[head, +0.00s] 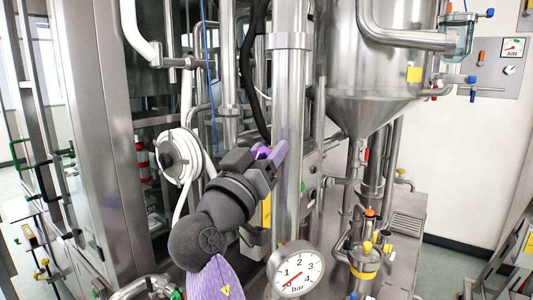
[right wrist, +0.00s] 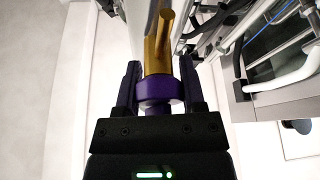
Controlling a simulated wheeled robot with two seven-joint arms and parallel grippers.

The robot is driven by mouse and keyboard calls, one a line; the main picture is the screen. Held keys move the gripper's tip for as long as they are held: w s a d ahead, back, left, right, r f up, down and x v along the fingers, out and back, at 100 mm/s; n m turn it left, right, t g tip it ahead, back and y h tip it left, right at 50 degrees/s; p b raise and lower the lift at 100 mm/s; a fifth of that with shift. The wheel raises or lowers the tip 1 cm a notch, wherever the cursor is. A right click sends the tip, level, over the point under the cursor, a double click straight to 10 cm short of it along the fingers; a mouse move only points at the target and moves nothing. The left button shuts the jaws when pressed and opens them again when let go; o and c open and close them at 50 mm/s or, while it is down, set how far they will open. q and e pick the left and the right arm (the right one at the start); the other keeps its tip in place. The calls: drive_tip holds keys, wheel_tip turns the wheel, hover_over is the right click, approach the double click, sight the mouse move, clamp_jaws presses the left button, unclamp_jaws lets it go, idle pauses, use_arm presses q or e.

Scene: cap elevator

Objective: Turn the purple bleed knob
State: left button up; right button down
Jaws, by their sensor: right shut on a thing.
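The purple bleed knob (right wrist: 160,93) sits between the two fingers of my right gripper (right wrist: 160,88) in the right wrist view. A brass-coloured stem (right wrist: 157,45) runs on from the knob, away from the gripper. My right gripper (head: 268,157) is shut on the knob, with a finger on each side of it. In the head view a small bright purple part of the knob (head: 262,152) shows between the fingers, beside a tall steel pipe; the rest is hidden by the gripper. My left gripper is not in view.
The tall steel pipe (head: 290,90) stands right behind the gripper. A white hose reel (head: 178,157) is to its left. A pressure gauge (head: 297,270) is below right, and a steel hopper (head: 380,70) stands at the upper right. Pipes and frames crowd the area.

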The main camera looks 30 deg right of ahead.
drive_tip(key=shift+c, duration=1.2)
unclamp_jaws()
drive_tip(key=shift+o, duration=0.3)
drive_tip(key=b+v, duration=0.3)
drive_tip(key=v, duration=0.7)
drive_tip(key=shift+b, duration=0.4)
